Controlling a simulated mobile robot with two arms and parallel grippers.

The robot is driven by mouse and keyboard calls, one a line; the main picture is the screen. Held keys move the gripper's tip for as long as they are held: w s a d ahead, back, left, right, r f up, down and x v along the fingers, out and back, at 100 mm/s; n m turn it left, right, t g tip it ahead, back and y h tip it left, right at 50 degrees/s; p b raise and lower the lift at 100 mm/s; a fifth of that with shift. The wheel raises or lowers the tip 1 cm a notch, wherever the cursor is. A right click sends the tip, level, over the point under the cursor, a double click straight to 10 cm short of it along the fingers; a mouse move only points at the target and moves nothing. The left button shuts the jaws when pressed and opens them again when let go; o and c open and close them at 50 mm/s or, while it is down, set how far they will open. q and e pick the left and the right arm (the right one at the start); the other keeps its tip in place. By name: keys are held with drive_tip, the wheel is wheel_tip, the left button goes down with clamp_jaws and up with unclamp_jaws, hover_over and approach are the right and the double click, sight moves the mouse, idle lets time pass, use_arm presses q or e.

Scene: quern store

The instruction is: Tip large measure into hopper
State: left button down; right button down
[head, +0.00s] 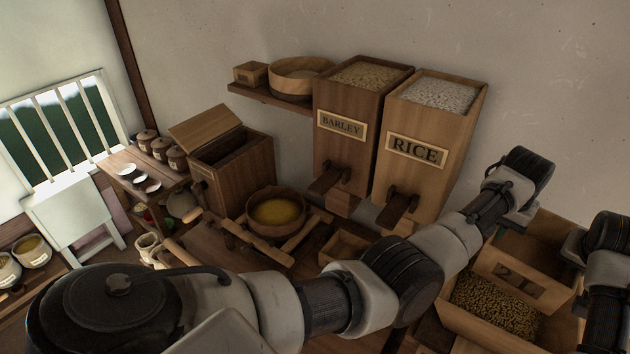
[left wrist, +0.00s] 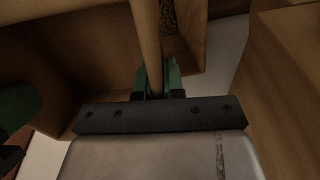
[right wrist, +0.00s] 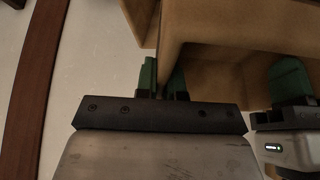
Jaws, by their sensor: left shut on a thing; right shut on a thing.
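The large measure (head: 515,272) is a wooden box marked with a dark "2" label, at the lower right of the head view. It looks tilted, and its visible inside looks bare. Brown grain (head: 500,305) lies just below it in a wooden trough (head: 452,322), which appears to be the hopper. My left gripper (head: 520,182) is shut on a wooden part of the measure; in the left wrist view its green fingers (left wrist: 158,80) clasp an upright wooden edge. My right gripper (head: 592,250) is at the measure's right side; its fingers (right wrist: 162,78) are shut on a wooden wall.
The barley bin (head: 345,150) and rice bin (head: 430,180) stand against the wall behind my left arm. A bowl of yellow meal (head: 277,212) sits on a wooden frame at centre. An open wooden chest (head: 235,172) stands to its left. My left arm covers much of the foreground.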

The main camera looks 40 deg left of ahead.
use_arm(q)
drive_tip(key=shift+s+f, duration=0.15)
drive_tip(key=shift+s, duration=0.05)
use_arm(e)
drive_tip(key=shift+w+d+r, duration=0.1)
drive_tip(key=shift+d+r, duration=0.1)
use_arm(q)
drive_tip(key=shift+s+f+g, duration=0.1)
drive_tip(key=shift+g, duration=0.4)
use_arm(e)
drive_tip(key=shift+f+g, duration=0.1)
drive_tip(key=shift+g, duration=0.2)
use_arm(q)
drive_tip(key=shift+f+g, duration=0.5)
use_arm(e)
drive_tip(key=shift+w+f+g, duration=0.1)
drive_tip(key=shift+f+g, duration=0.4)
use_arm(q)
drive_tip(key=shift+r, duration=0.1)
use_arm(e)
drive_tip(key=shift+r, duration=0.1)
